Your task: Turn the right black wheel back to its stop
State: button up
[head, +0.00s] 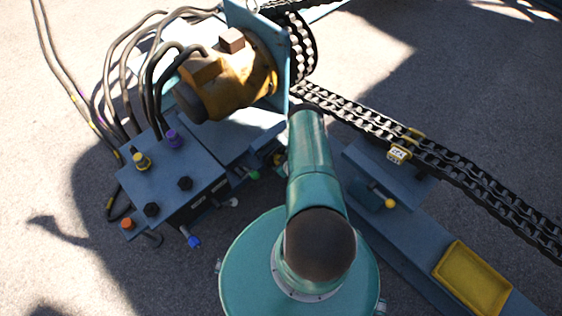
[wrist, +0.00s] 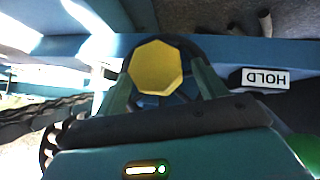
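Two black wheels sit on the blue box in the head view: the right black wheel (head: 185,183) and a left one (head: 152,209). Both look like small dark knobs, and nothing touches them. My gripper is hidden under my arm in the head view. In the wrist view my gripper (wrist: 163,80) has its two green fingers apart, one on each side of a yellow eight-sided knob (wrist: 155,67). I cannot tell whether they touch it.
The box also carries a yellow knob (head: 140,161), a purple knob (head: 174,139), an orange knob (head: 127,223) and a blue knob (head: 193,241). Bent hoses (head: 122,75) rise behind it. A chain (head: 440,160) runs right. A HOLD label (wrist: 265,78) shows in the wrist view.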

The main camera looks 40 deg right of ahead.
jog(key=shift+r, duration=0.1)
jog(key=v, duration=1.3)
jog(key=shift+s+r, duration=0.2)
jog(key=shift+s, duration=0.05)
